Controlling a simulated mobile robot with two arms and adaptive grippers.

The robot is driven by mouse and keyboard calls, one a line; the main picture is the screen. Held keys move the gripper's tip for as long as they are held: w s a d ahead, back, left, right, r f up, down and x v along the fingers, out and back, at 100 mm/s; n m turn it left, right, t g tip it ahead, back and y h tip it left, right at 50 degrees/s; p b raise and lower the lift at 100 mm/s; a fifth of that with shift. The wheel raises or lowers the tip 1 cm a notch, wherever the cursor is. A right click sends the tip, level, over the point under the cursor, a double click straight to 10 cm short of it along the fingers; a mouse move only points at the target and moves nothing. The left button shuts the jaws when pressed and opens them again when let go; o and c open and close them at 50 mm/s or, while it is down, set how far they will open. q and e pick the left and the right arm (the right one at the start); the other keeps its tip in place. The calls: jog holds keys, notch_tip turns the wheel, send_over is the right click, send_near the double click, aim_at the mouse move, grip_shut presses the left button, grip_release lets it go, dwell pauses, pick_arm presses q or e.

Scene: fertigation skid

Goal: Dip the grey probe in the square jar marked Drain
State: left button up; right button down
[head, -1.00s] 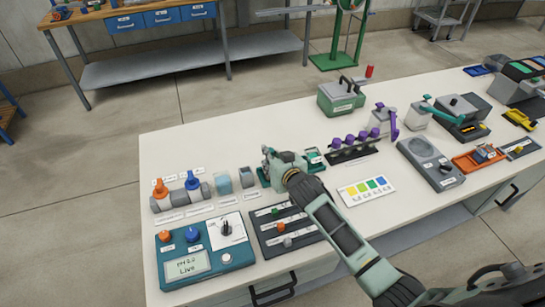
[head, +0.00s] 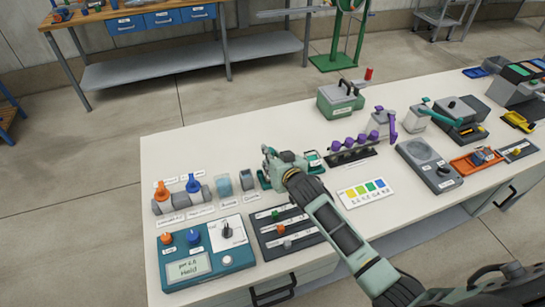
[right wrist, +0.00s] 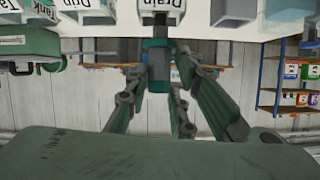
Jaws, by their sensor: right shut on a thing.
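My right gripper (head: 268,160) is low over the bench's back-left part, beside the row of small jars. In the right wrist view the right gripper (right wrist: 160,88) is shut on an upright grey and teal piece, apparently the grey probe (right wrist: 157,62). In the head view the probe is hidden by the gripper, and the jar labels are too small to read. My left gripper is not in view.
A teal meter (head: 205,252) with a display and a dark slider panel (head: 287,229) stand at the front. Orange and blue valves (head: 178,193) are at the left. A purple-topped rack (head: 352,150) and green box (head: 340,98) are to the right. The bench's back-left area is clear.

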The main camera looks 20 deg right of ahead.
notch_tip(320, 180, up, 7)
jog(key=p, duration=0.6)
